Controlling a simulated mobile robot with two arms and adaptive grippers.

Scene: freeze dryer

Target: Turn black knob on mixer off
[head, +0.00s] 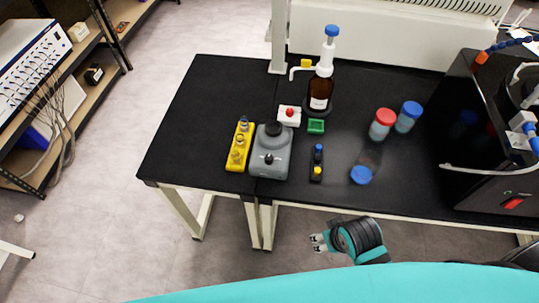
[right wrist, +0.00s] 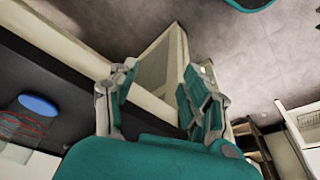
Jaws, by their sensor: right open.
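The grey mixer (head: 272,150) stands on the black table near its front edge, with a black round top and a small black knob (head: 268,158) on its front face. My right gripper (head: 316,242) is in front of the table, below and to the right of the mixer, apart from it. In the right wrist view its two fingers (right wrist: 155,100) are spread with nothing between them. The mixer does not show in the right wrist view. My left gripper is in neither view.
A yellow rack (head: 239,146) stands close left of the mixer; a small black rack (head: 317,163) is to its right. The table's left part is clear.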

